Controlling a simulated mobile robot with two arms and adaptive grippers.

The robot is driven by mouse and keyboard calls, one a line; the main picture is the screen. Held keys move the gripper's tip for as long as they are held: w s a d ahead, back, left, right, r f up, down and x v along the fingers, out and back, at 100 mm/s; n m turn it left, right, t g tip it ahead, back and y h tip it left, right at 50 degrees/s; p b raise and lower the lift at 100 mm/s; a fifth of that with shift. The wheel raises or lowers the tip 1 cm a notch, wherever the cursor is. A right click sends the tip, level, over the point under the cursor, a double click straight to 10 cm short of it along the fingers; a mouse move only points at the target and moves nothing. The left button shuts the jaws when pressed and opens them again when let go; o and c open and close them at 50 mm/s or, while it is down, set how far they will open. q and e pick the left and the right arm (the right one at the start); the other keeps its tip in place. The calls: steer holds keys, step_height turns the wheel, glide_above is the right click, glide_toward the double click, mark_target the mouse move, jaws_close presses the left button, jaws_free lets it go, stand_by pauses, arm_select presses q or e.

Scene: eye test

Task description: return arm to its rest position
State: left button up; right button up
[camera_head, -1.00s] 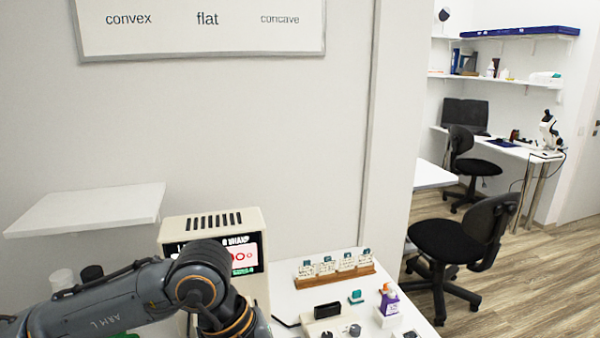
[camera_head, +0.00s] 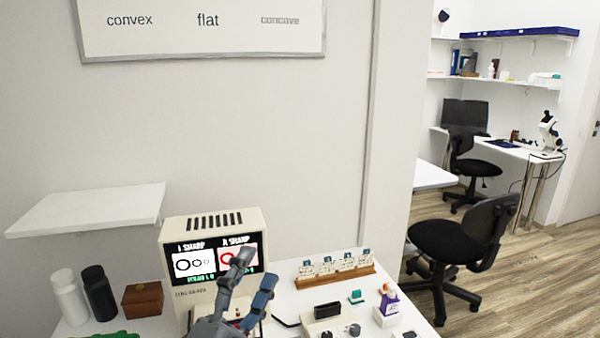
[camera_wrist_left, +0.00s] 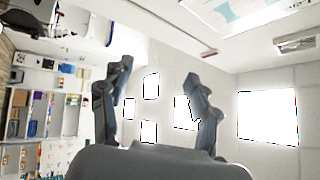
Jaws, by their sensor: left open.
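My left gripper (camera_head: 255,268) points up at the bottom middle of the head view, in front of the screen of a cream-coloured device (camera_head: 215,222). Its two dark fingers are spread with nothing between them. In the left wrist view the gripper (camera_wrist_left: 158,72) also shows open and empty, with ceiling and bright panels behind it. Most of the left arm is out of the head view below. My right gripper is not in view.
On the white table stand a white bottle (camera_head: 69,298), a black bottle (camera_head: 99,293), a brown box (camera_head: 142,299), a wooden rack (camera_head: 336,276) and a purple-labelled bottle (camera_head: 389,302). A white shelf (camera_head: 90,209) juts from the wall at left.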

arm_select(q)
steer(key=s+a+f+n+g+y, duration=0.2)
steer(key=a+f+n+g+y, duration=0.15)
steer(key=f, duration=0.45)
steer(key=s+a+f+n+g+y, duration=0.1)
steer(key=a+f+n+g+y, duration=0.1)
steer(key=a+f+n, duration=0.45)
steer(key=s+a+f+n+g+y, duration=0.1)
steer(key=s+f+n+g+y, duration=0.15)
steer(key=f, duration=0.65)
steer(key=s+a+f+n+g, duration=0.3)
steer(key=s+f+n+g, duration=0.3)
steer(key=s+f+g, duration=0.7)
steer(key=s+f+t, duration=0.1)
steer(key=s+f, duration=0.2)
steer(key=f, duration=1.1)
steer(key=s+f+t, duration=0.1)
steer(key=s+f, duration=0.3)
steer(key=f, duration=1)
steer(key=s+a+f+m+g+y, duration=0.1)
steer(key=s+a+f, duration=0.1)
steer(key=s+f, duration=1.2)
steer(key=shift+s+a+f, duration=0.25)
steer(key=shift+s+a, duration=0.1)
steer(key=shift+s, duration=0.5)
